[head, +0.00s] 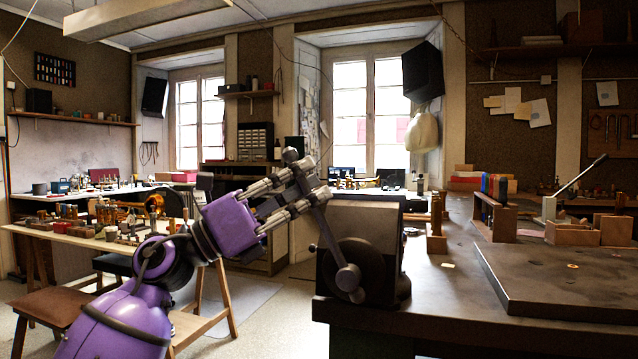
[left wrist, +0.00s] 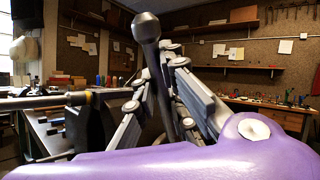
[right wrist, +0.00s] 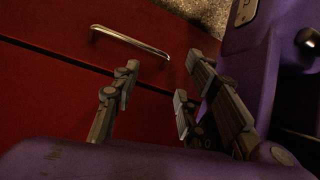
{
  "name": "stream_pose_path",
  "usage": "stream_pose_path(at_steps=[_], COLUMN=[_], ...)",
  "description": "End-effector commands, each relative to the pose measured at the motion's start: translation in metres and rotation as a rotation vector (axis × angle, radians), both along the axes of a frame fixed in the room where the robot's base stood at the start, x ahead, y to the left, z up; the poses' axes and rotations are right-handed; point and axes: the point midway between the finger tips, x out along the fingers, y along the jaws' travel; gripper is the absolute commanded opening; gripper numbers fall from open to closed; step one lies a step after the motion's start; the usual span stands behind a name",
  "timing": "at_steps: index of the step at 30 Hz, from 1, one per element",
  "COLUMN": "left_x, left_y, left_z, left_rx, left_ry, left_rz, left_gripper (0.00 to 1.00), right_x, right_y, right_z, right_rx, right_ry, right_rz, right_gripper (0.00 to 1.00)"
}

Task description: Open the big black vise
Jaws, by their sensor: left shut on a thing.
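The big black vise (head: 365,245) is mounted at the left front corner of the dark workbench. Its long handle bar (head: 325,220) runs tilted across the front of the vise, with a ball at each end, the upper one left of the lower. My left gripper (head: 310,200) is shut on the upper part of this handle. In the left wrist view the handle (left wrist: 172,80) passes between the fingers, its ball end standing above them. The jaw gap of the vise is hard to see from here. My right gripper (right wrist: 155,95) is open and empty in front of a red cabinet.
A flat dark board (head: 565,280) lies on the workbench (head: 440,280) at the right. Wooden boxes (head: 590,232) and a lever tool (head: 570,190) stand behind it. A cluttered wooden table (head: 85,243) is at the left. The red cabinet (right wrist: 50,90) has a metal pull (right wrist: 130,42).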

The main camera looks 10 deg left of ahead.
Motion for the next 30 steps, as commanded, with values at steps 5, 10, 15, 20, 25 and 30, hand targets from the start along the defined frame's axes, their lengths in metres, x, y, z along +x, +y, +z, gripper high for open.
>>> stream_pose_path(at_steps=[5,10,15,20,25,30], left_x=[0.0017,0.0019,0.0019,0.0018,0.0016,0.0015], left_y=[0.0061,0.0073,0.0073,0.0073,0.0071,0.0069], left_z=[-0.0035,-0.0041,-0.0039,-0.0038,-0.0037,-0.0036], left_rx=[-0.041,-0.051,-0.051,-0.050,-0.050,-0.049], left_ry=[0.010,0.011,0.011,0.010,0.010,0.009], left_rz=[0.000,0.000,0.000,0.001,0.001,0.000], left_gripper=[0.00,0.00,0.00,0.17,0.30,0.30], right_x=[-0.0004,-0.0003,-0.0003,-0.0003,-0.0003,-0.0004], right_y=[0.0000,0.0000,0.0000,0.0000,0.0000,0.0000], right_z=[-0.0016,-0.0017,-0.0017,-0.0015,-0.0015,-0.0016], right_rx=[0.000,0.000,0.000,0.000,0.000,0.000], right_ry=[0.001,0.001,0.001,0.001,0.001,0.001], right_rz=[0.000,0.000,0.000,0.000,0.000,-0.001], right_gripper=[0.40,0.40,0.40,0.40,0.40,0.40])
